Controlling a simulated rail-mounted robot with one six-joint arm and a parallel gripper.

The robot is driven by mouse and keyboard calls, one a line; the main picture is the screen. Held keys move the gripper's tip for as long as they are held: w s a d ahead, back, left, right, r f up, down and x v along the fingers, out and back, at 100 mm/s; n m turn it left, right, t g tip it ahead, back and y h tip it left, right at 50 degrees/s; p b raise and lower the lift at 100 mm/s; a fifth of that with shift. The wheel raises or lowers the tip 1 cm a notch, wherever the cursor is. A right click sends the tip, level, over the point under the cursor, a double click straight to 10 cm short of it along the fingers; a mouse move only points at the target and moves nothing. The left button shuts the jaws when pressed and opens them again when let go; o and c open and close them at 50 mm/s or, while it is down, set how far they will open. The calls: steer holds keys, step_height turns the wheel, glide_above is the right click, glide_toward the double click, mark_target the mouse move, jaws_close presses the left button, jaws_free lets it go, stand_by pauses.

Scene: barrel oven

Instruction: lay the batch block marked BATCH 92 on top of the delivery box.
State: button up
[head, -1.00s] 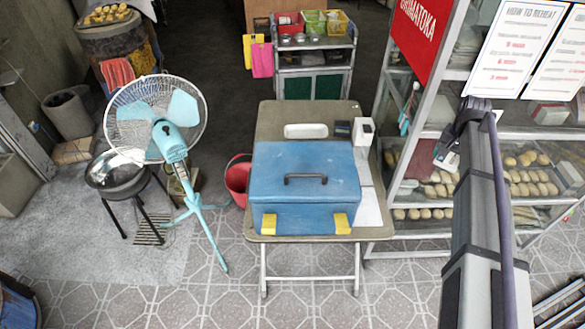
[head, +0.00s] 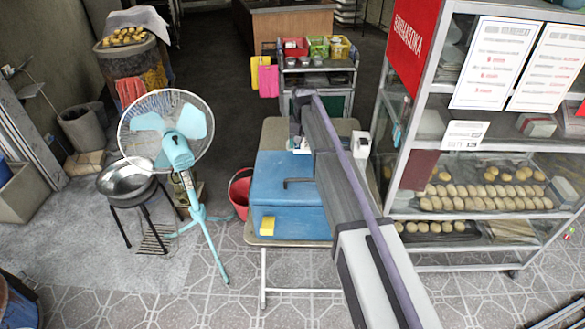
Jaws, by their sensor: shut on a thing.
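The blue delivery box (head: 290,222) stands shut on a folding table, with a dark handle on its lid and a yellow corner piece in front. My arm crosses over its right part and hides that side. My gripper (head: 298,138) hangs down at the arm's far end, over the back part of the box or table in this view. It is shut on a small whitish block (head: 301,147), mostly hidden and too small for me to read any marking. I cannot tell its height above the box. The visible lid is bare except for the handle.
A white-topped device (head: 361,143) stands on the table behind the box at right. The pastry shelves (head: 480,215) stand at right, a turquoise fan (head: 178,150) at left. A red bucket (head: 240,190) is beside the table.

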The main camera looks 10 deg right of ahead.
mark_target(303, 169)
step_height(303, 169, down, 10)
steer(key=b, duration=0.9)
steer(key=shift+f, duration=0.15)
steer(key=shift+r, duration=0.3)
steer(key=shift+f, duration=0.1)
steer(key=o, duration=0.5)
steer(key=shift+f, duration=0.15)
steer(key=shift+c, duration=0.2)
steer(key=o, duration=0.5)
steer(key=shift+c, duration=0.2)
